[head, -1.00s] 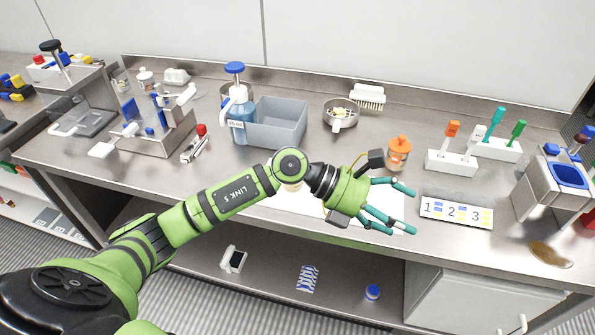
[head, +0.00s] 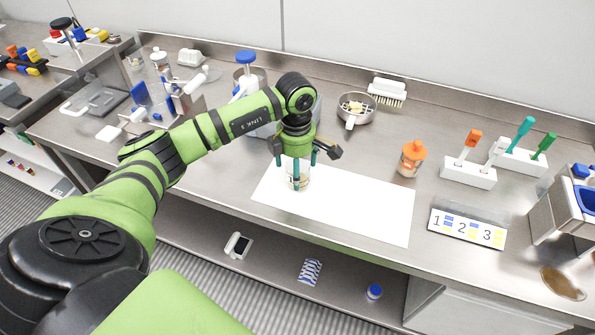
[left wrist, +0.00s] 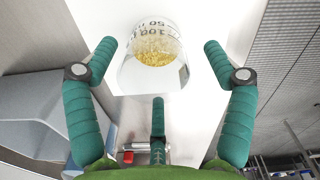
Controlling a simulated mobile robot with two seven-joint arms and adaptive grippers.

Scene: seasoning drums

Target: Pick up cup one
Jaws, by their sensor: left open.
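A clear cup (head: 297,181) with printed markings stands on a white sheet (head: 350,210) on the steel bench. It also shows in the left wrist view (left wrist: 155,52), with yellow granules inside. I cannot read a cup number on it. My left gripper (head: 296,163) points down over the cup, with its teal fingers open and spread around its upper part. In the left wrist view, two fingers lie to the left and right and one below the cup, with gaps between them and the cup. The gripper partly hides the cup in the head view. My right gripper is not in view.
An orange-capped jar (head: 410,158), a steel pan (head: 354,110), a brush (head: 387,91) and a numbered card (head: 467,229) are to the right. The white sheet is bare right of the cup.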

